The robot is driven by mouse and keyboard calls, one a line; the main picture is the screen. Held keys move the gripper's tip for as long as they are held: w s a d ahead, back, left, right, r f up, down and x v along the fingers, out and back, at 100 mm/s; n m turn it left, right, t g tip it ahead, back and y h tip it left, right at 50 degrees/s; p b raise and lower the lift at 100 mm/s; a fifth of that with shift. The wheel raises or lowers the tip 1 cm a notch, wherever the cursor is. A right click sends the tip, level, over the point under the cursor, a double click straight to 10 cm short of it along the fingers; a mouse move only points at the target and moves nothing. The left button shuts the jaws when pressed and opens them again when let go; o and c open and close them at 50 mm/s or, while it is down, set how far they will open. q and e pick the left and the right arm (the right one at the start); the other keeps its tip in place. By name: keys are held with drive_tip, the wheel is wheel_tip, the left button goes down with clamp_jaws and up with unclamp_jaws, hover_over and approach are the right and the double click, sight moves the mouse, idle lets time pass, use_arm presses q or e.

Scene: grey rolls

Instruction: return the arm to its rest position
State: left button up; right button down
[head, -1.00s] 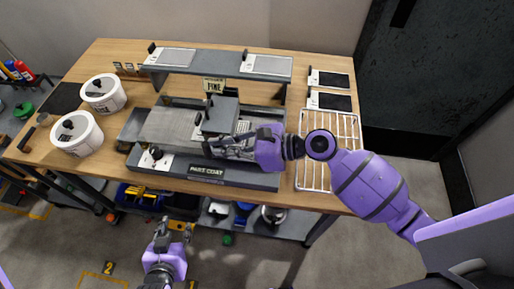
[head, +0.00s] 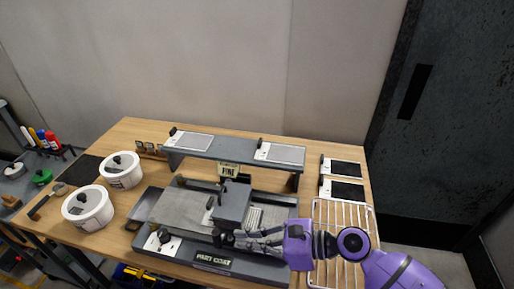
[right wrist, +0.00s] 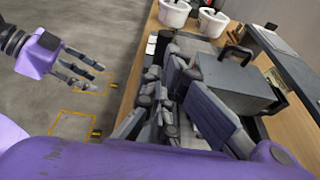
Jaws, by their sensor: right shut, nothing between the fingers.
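My right gripper (head: 238,240) is purple with dark grey fingers. It is shut and empty, low over the grey coating machine (head: 185,212). Its fingers are right beside the machine's dark block (head: 233,204); I cannot tell whether they touch. In the right wrist view the right gripper's fingers (right wrist: 165,105) show beside the grey block (right wrist: 235,82). My right arm reaches in from the lower right in the head view. My left gripper (right wrist: 84,66) shows only in the right wrist view, over the floor beside the table, its fingers apart and empty.
A grey raised shelf (head: 228,148) with two white-framed panels stands behind the machine. A wire rack (head: 342,225) lies close to the right arm. Two white lidded tubs (head: 89,215) stand on the left of the wooden table (head: 135,140). Floor beside the table (right wrist: 60,120) looks clear.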

drive_tip(key=s+d+f+n+h, duration=0.65)
drive_tip(key=s+f+n, duration=0.35)
drive_tip(key=s+n, duration=0.3)
drive_tip(key=s+d+f+n+g+h, duration=0.1)
drive_tip(key=s+d+n+h, duration=0.3)
drive_tip(key=s+d, duration=0.3)
drive_tip(key=s+d+n+g+h, duration=0.1)
drive_tip(key=s+d+n+h, duration=0.35)
drive_tip(key=d, duration=0.55)
use_arm(q)
drive_tip(key=shift+g, duration=0.6)
drive_tip(key=s+f, duration=0.1)
drive_tip(key=s+d+f, duration=0.1)
drive_tip(key=s+f, duration=0.1)
drive_tip(key=shift+s+d+f, duration=0.25)
drive_tip(key=shift+s, duration=0.15)
use_arm(e)
drive_tip(key=w+a+f+t, duration=0.2)
drive_tip(key=w+f+t, duration=0.1)
drive_tip(key=f, duration=0.3)
drive_tip(key=w+a+f+t+y, duration=0.1)
drive_tip(key=w+a+f+t, duration=0.2)
drive_tip(key=w+f, duration=0.2)
drive_tip(key=shift+w+f+t, duration=0.15)
drive_tip(key=shift+f+t, duration=0.25)
drive_tip(key=shift+f, duration=0.35)
